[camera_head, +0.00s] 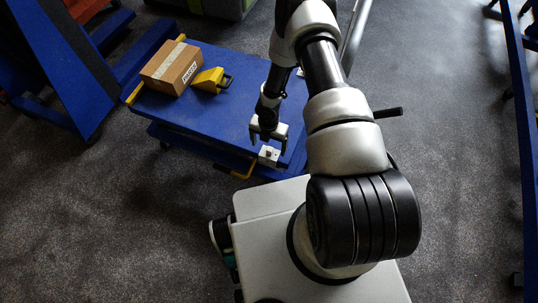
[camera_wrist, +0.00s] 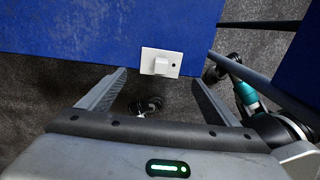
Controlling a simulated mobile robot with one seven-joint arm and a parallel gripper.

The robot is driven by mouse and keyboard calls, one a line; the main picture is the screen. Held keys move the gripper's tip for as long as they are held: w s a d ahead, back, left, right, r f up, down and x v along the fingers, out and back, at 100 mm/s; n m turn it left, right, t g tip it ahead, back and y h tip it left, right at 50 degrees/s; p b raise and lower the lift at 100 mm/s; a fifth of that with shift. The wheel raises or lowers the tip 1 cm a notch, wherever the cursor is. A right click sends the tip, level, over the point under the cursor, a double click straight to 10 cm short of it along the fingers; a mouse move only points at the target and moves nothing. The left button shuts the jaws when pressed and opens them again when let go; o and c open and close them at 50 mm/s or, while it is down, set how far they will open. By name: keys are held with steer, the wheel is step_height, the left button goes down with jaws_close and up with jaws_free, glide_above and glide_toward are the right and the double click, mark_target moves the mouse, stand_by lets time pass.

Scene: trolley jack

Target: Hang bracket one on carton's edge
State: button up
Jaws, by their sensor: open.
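A small white bracket (camera_head: 268,155), the only one I can make out, lies at the near edge of the blue trolley top. In the wrist view the bracket (camera_wrist: 161,62) is a white plate with a raised block and a dark hole. My gripper (camera_head: 268,146) is open and empty, fingers pointing down, just above and beside the bracket. In the wrist view the bracket shows beyond the opening between the fingertips (camera_wrist: 160,78), apart from both. The brown closed carton (camera_head: 172,68) with a pale tape strip sits at the trolley's far left.
The blue trolley top (camera_head: 215,120) is clear between carton and bracket. A yellow wedge-shaped object (camera_head: 208,80) with a dark handle stands against the carton's right side. A yellow handle (camera_head: 243,168) sits at the near edge. Blue steel frames stand left and right.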

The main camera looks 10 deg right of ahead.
mark_target(269, 150)
step_height(269, 150, down, 5)
steer(key=shift+w+d+f+b, duration=0.1)
steer(key=shift+b, duration=0.45)
steer(key=shift+c, duration=0.2)
steer(key=c, duration=1.1)
